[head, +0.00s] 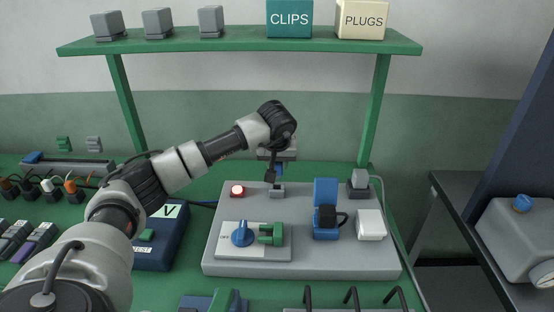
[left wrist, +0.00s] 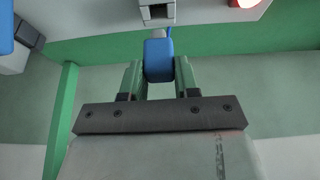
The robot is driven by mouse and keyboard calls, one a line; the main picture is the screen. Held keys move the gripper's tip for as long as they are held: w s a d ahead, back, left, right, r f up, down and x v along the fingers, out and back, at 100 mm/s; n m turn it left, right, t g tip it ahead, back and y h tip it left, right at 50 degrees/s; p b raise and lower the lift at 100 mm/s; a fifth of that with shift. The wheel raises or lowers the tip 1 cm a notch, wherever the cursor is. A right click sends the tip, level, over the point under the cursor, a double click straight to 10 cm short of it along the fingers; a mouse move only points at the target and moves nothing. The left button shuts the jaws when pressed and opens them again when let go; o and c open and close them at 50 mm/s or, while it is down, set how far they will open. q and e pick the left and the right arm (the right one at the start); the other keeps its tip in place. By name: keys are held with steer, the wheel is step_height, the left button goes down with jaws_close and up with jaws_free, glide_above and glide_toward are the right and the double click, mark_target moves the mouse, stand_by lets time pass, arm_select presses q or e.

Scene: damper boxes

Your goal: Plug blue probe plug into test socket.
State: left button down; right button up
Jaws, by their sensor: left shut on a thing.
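My left gripper (head: 275,172) is over the back of the grey panel, and its fingers also show in the left wrist view (left wrist: 158,78). It is shut on the blue probe plug (left wrist: 158,61), which sits between the two green-grey fingers with its grey tip away from the palm. In the head view the plug (head: 280,169) is mostly hidden by the gripper. The test socket appears to be the small grey block (head: 277,191) below the gripper. In the left wrist view the socket (left wrist: 157,13) shows a dark opening, almost in line with the plug tip. The tip appears outside it.
A red lamp (head: 237,190) is left of the socket on the grey panel (head: 305,262). A blue knob (head: 242,234), a green handle (head: 272,234), a blue box (head: 326,196) and a white box (head: 370,224) stand on it. A blue meter (head: 160,245) stands left.

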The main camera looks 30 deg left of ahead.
arm_select(q)
step_height(320, 180, down, 3)
steer(key=shift+r+b, duration=0.2)
steer(key=shift+b, duration=0.6)
steer(key=shift+r, duration=0.1)
steer(key=shift+f+b, duration=0.7)
steer(key=shift+f, duration=0.6)
steer(key=c, duration=0.7)
jaws_free()
steer(key=shift+c, duration=0.2)
steer(key=shift+r, duration=0.1)
steer(key=v, duration=1)
steer(key=shift+r, duration=0.3)
